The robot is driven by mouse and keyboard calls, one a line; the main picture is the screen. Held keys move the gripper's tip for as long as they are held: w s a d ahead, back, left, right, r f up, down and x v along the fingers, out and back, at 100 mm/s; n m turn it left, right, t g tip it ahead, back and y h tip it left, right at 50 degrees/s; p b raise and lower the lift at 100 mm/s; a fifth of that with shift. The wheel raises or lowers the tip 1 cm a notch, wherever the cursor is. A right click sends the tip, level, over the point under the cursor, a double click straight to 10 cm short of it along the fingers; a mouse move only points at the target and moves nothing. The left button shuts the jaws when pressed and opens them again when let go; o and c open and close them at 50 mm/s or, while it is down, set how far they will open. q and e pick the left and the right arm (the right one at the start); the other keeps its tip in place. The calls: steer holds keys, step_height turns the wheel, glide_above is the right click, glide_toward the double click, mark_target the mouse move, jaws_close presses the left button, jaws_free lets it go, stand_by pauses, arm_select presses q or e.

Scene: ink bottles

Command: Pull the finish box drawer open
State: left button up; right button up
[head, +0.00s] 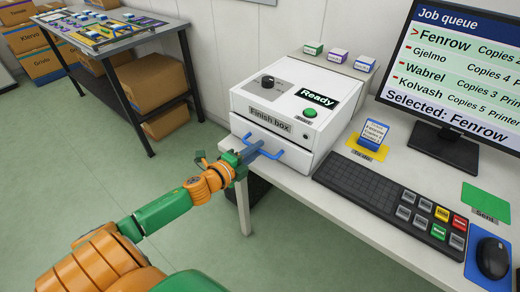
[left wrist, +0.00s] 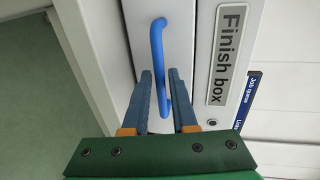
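The white finish box (head: 330,98) stands on the desk, with a "Finish box" label on its front. Its drawer (head: 302,158) is below the label and looks shut. A blue bar handle (head: 276,155) is on the drawer front. The handle (left wrist: 156,45) also shows in the left wrist view. My left gripper (head: 257,148) is at the handle. In the left wrist view its two fingers (left wrist: 160,72) are apart, one on each side of the handle's lower part, with visible gaps. I cannot tell whether either finger touches it. My right gripper is out of view.
A keyboard (head: 390,200), a monitor (head: 450,65) and a mouse (head: 493,257) are to the right on the desk. A small card block (head: 374,133) stands on a yellow mat. The floor (head: 110,185) before the drawer is open.

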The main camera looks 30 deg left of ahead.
arm_select(q)
steer(key=shift+w, duration=0.5)
steer(key=shift+f, duration=0.1)
jaws_close()
steer(key=shift+d, duration=0.1)
stand_by(1.0)
